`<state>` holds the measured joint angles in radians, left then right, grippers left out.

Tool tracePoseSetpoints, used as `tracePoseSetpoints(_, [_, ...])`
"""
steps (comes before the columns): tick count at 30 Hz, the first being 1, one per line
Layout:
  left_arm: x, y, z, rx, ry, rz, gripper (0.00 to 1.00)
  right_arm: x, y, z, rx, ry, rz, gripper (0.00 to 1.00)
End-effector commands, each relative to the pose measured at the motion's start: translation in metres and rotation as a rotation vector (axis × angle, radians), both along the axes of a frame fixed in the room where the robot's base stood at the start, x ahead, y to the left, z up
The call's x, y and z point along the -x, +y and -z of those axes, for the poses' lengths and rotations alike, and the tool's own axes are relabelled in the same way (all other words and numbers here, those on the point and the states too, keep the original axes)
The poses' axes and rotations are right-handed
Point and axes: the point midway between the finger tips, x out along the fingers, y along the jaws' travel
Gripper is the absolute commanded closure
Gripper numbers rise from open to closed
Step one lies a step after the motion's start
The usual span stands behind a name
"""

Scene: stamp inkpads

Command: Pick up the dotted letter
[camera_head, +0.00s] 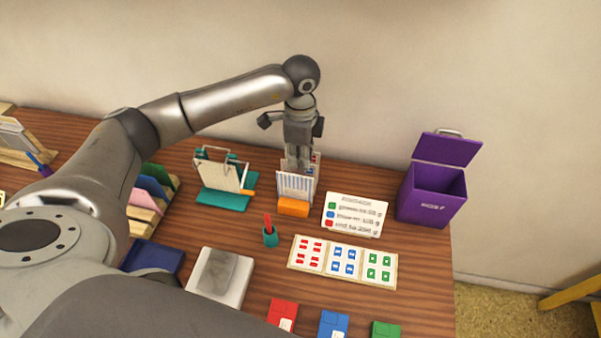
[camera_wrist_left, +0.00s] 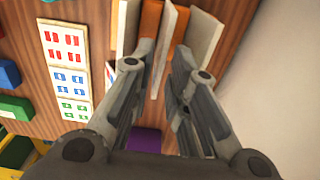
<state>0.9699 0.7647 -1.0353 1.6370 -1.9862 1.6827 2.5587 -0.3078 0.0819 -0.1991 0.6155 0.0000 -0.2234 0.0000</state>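An orange letter holder (camera_head: 293,207) stands near the back of the table with upright letters in it. The front letter (camera_head: 296,186) has vertical stripes, and another letter (camera_head: 316,160) with red marks shows partly behind it. I cannot make out dots on any letter. My left gripper (camera_head: 298,168) points down over the holder and hides part of the letters. In the left wrist view its fingers (camera_wrist_left: 164,62) are apart, with the edge of a pale letter (camera_wrist_left: 172,35) between them. Other letters stand on either side. I cannot see firm contact.
A teal rack (camera_head: 222,198) with a card stands left of the holder. A sign (camera_head: 355,214), a stamp card (camera_head: 342,279) and a purple bin (camera_head: 433,193) lie to the right. A teal cup (camera_head: 270,238) with a red item stands in front. Coloured inkpads line the front.

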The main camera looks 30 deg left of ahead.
Motion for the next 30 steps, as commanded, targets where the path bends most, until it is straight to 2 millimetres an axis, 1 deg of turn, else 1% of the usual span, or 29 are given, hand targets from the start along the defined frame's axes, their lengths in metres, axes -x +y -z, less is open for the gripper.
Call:
tracePoseSetpoints(1, [0.001, 0.000, 0.006, 0.000, 0.002, 0.000, 0.84, 0.002, 0.000, -0.002, 0.000, 0.003, -0.001, 0.60])
tracePoseSetpoints(4, [0.000, 0.000, 0.012, -0.001, 0.000, 0.001, 0.84, 0.003, 0.001, -0.003, -0.001, 0.004, -0.001, 0.60])
tracePoseSetpoints(8, [0.002, 0.002, 0.024, -0.001, 0.003, 0.000, 0.84, -0.002, 0.002, -0.009, -0.003, -0.003, -0.001, 0.60])
tracePoseSetpoints(12, [0.003, 0.005, 0.045, -0.002, 0.004, 0.000, 0.84, -0.012, 0.003, -0.019, -0.005, -0.018, -0.001, 0.60])
tracePoseSetpoints(16, [0.002, 0.004, 0.061, 0.001, 0.001, 0.002, 0.84, -0.015, 0.004, -0.020, -0.006, -0.024, -0.001, 0.60])
tracePoseSetpoints(19, [0.002, 0.004, 0.066, 0.000, 0.000, 0.002, 0.84, -0.014, 0.005, -0.020, -0.007, -0.024, -0.001, 0.60])
tracePoseSetpoints(24, [0.001, 0.004, 0.066, 0.000, -0.001, 0.002, 0.84, -0.013, 0.005, -0.020, -0.007, -0.021, -0.001, 0.60])
tracePoseSetpoints(25, [0.001, 0.004, 0.066, 0.000, -0.001, 0.002, 0.85, -0.013, 0.005, -0.020, -0.007, -0.021, -0.001, 0.60])
tracePoseSetpoints(28, [0.001, 0.004, 0.066, 0.000, -0.001, 0.001, 0.98, -0.011, 0.004, -0.020, -0.006, -0.018, 0.000, 0.60])
tracePoseSetpoints(30, [0.001, 0.004, 0.065, 0.000, -0.001, 0.001, 1.00, -0.010, 0.004, -0.019, -0.006, -0.016, 0.000, 0.60])
